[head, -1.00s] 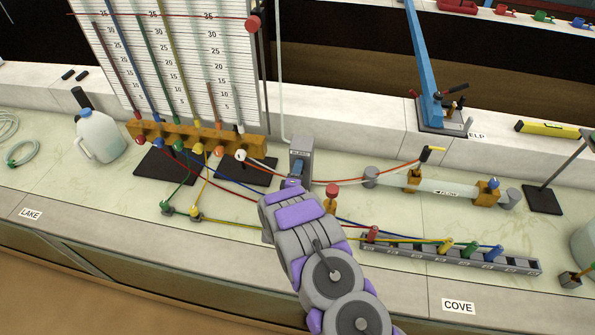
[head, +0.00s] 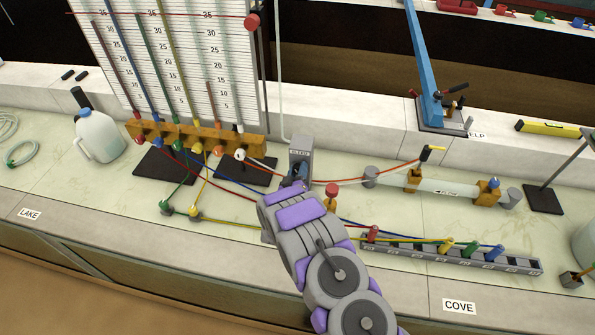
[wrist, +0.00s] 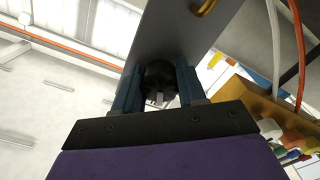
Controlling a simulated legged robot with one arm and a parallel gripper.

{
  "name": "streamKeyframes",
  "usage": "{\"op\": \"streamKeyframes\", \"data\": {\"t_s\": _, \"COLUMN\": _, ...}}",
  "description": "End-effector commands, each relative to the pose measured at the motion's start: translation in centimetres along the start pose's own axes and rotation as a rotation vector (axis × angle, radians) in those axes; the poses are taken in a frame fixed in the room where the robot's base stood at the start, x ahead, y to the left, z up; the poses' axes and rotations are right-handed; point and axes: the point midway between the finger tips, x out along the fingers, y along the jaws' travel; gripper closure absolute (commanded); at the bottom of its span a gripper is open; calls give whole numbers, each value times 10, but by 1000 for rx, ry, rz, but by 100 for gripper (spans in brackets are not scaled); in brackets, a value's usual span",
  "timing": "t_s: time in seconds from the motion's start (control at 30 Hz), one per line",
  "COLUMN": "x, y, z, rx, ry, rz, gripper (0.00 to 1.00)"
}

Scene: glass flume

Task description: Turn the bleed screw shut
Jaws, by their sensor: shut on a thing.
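The bleed screw (wrist: 160,78) is a black round knob in the wrist view, sitting between the two blue fingers of my gripper (wrist: 158,92). The fingers are shut on it, one on each side. It is on the face of a grey upright block (wrist: 185,40), which also shows in the head view (head: 301,147) with small lettering near its top. In the head view my gripper (head: 296,177) reaches the front of this block, and the screw itself is hidden behind the fingers and wrist.
An orange manifold (head: 225,141) with coloured tubes stands left of the block. A red-topped valve (head: 332,190) stands close to the right of my wrist. Tubes run across the bench to a grey rail (head: 480,259) at front right. A jug (head: 98,135) stands far left.

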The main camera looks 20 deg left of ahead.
Motion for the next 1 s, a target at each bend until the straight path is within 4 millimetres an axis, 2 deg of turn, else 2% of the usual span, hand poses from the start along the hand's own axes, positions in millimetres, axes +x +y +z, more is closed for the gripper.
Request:
{"op": "streamKeyframes", "data": {"t_s": 0.03, "x": -3, "y": -4, "z": 9, "rx": 35, "ry": -16, "rz": -10, "gripper": 90}}
{"op": "streamKeyframes", "data": {"t_s": 0.5, "x": -4, "y": -6, "z": 10, "rx": 358, "ry": -21, "rz": -9, "gripper": 90}}
{"op": "streamKeyframes", "data": {"t_s": 1.0, "x": -4, "y": -7, "z": 10, "rx": 442, "ry": -22, "rz": -10, "gripper": 89}}
